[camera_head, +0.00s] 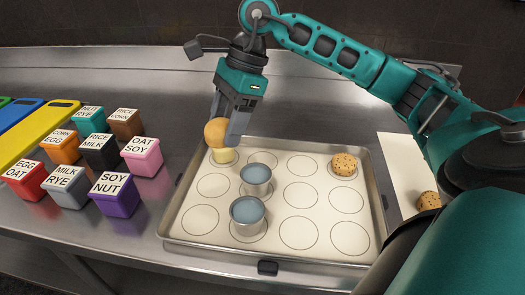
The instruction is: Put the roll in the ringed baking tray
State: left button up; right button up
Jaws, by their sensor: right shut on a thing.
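My right gripper (233,122) points down over the far left part of the ringed baking tray (268,247). It is shut on a smooth, round, golden-brown roll (215,132). The roll is just above or against a small pale yellow thing (223,156) that stands in the far left ring; I cannot tell whether they touch. The tray is a metal pan with a cream lining marked with rows of circles. My left gripper is out of view.
Two metal cups with blue-grey tops (256,178) stand in the tray's second column. A speckled brown bun (344,164) sits in the far right ring; another (428,201) lies on a white sheet (398,165). Labelled coloured boxes (117,195) stand left of the tray. Several rings are free.

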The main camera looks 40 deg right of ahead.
jog(key=d+r+m+t+h, duration=0.2)
jog(key=d+r+m+t, duration=0.15)
jog(key=m, duration=0.45)
notch_tip(320, 180, up, 6)
jog(key=f+m+h, duration=0.1)
jog(key=m+h, duration=0.2)
jog(key=m, duration=0.7)
send_over(263, 161)
jog(key=s, duration=0.1)
jog(key=f+b, duration=0.1)
jog(key=f, duration=0.8)
jog(key=f+b, duration=0.1)
jog(key=f, duration=0.4)
jog(key=shift+s+a+f+b, duration=0.1)
jog(key=shift+s+a+b, duration=0.1)
jog(key=shift+a+b, duration=0.1)
notch_tip(263, 161, down, 5)
jog(key=shift+r, duration=0.15)
jog(key=shift+f, duration=0.2)
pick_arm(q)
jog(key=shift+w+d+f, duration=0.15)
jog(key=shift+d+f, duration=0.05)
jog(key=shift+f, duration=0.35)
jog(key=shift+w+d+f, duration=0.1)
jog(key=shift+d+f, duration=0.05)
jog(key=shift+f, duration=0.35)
pick_arm(e)
jog(key=shift+h, duration=0.3)
